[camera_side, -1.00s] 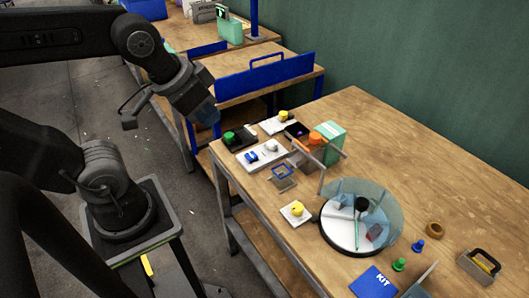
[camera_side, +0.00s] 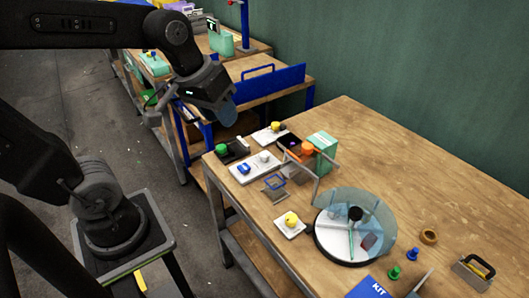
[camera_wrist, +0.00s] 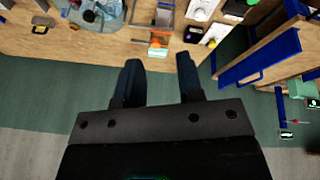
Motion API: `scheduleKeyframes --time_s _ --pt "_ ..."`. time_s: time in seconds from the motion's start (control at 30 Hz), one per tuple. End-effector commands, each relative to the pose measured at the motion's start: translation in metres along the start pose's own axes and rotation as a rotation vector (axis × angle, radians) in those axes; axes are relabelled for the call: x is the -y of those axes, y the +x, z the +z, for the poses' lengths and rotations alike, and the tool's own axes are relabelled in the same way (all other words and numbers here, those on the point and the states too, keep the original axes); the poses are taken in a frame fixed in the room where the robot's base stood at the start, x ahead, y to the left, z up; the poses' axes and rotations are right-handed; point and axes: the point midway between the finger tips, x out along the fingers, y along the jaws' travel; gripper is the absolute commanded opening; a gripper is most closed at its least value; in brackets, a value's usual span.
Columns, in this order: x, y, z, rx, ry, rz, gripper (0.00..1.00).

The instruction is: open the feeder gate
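My gripper (camera_side: 222,108) hangs in the air left of the blue panel and above the near bench, touching nothing that I can see. In the wrist view my gripper (camera_wrist: 160,78) has two dark fingers spread apart with nothing between them. I cannot tell for certain which part is the feeder gate. A small frame with a blue handle (camera_side: 275,184) stands near the bench's left edge. A wide blue panel with a loop handle (camera_side: 268,82) stands upright on the farther bench; it also shows in the wrist view (camera_wrist: 245,62).
A round tray with a clear guard (camera_side: 368,213), an orange-topped fixture (camera_side: 307,147), a green box (camera_side: 325,147) and a yellow button (camera_side: 290,219) crowd the near bench (camera_side: 430,170). Its back right is clear. A green wall (camera_side: 420,60) stands behind.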

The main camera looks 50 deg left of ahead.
Motion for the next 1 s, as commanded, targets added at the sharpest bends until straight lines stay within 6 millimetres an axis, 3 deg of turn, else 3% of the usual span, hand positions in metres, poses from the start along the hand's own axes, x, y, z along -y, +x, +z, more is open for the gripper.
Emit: scheduleKeyframes --time_s 0.1,0.27,0.5,0.7,0.83,1.0 --pt "0.008 0.022 -0.039 0.087 -0.246 -0.005 0.46" --pt "0.027 0.058 -0.087 0.191 -0.574 -0.015 0.60" --pt "0.078 0.132 -0.143 0.339 -1.074 -0.043 0.60" --pt "0.122 0.189 -0.165 0.437 -1.406 -0.069 0.60" --pt "0.138 0.208 -0.169 0.469 -1.519 -0.078 0.60" --pt "0.142 0.220 -0.168 0.482 -1.558 -0.083 0.60"
